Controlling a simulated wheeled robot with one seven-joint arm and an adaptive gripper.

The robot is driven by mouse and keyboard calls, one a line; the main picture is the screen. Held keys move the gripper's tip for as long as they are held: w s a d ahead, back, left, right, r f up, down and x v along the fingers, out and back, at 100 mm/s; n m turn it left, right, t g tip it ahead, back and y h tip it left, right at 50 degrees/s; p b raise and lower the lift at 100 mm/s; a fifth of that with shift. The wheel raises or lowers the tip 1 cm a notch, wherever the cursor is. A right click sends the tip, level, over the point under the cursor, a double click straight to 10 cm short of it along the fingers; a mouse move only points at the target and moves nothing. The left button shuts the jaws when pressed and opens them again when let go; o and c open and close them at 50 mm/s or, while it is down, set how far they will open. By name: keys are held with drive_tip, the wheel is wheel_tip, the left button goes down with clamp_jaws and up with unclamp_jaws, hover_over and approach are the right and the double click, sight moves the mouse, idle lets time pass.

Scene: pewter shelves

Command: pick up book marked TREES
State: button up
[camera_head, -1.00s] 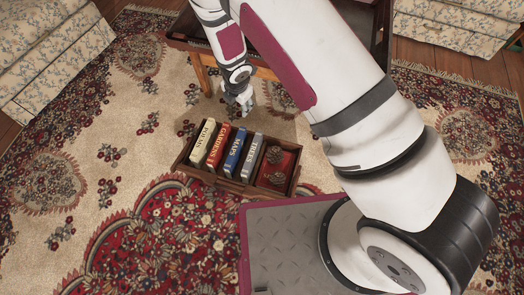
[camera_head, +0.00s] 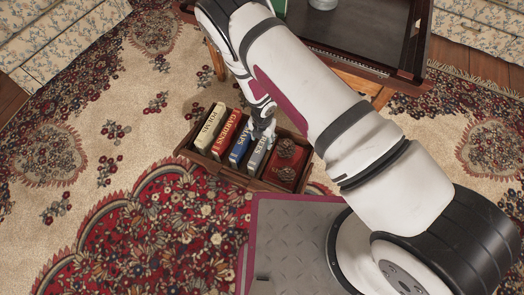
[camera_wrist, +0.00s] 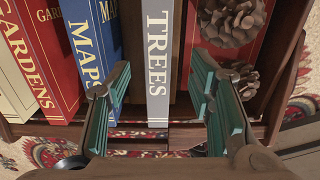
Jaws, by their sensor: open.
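The grey book marked TREES (camera_wrist: 157,60) stands upright in a wooden box, its spine toward my wrist camera. It also shows in the head view (camera_head: 259,157), partly covered by my gripper. My gripper (camera_wrist: 162,112) is open, with one teal-padded finger on each side of the TREES spine in the wrist view. The left finger overlaps the edge of the blue MAPS book (camera_wrist: 93,45) in the picture. I cannot tell whether the fingers touch any book. In the head view my gripper (camera_head: 262,133) is at the top of the TREES book.
The wooden box (camera_head: 232,178) also holds a red GARDENS book (camera_head: 226,134), a cream book (camera_head: 209,127) and pine cones (camera_head: 287,148) on a red surface. A dark wooden table (camera_head: 400,75) stands behind. Patterned rug lies around the box.

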sight(262, 142)
drive_tip(key=shift+w+a+f+b, duration=0.1)
drive_tip(key=shift+f+b, duration=0.75)
drive_tip(key=shift+f, duration=0.55)
drive_tip(key=shift+w+f+b, duration=0.1)
drive_tip(key=shift+f+b, duration=0.7)
drive_tip(key=shift+f, duration=0.55)
drive_tip(key=shift+r, duration=0.1)
clamp_jaws()
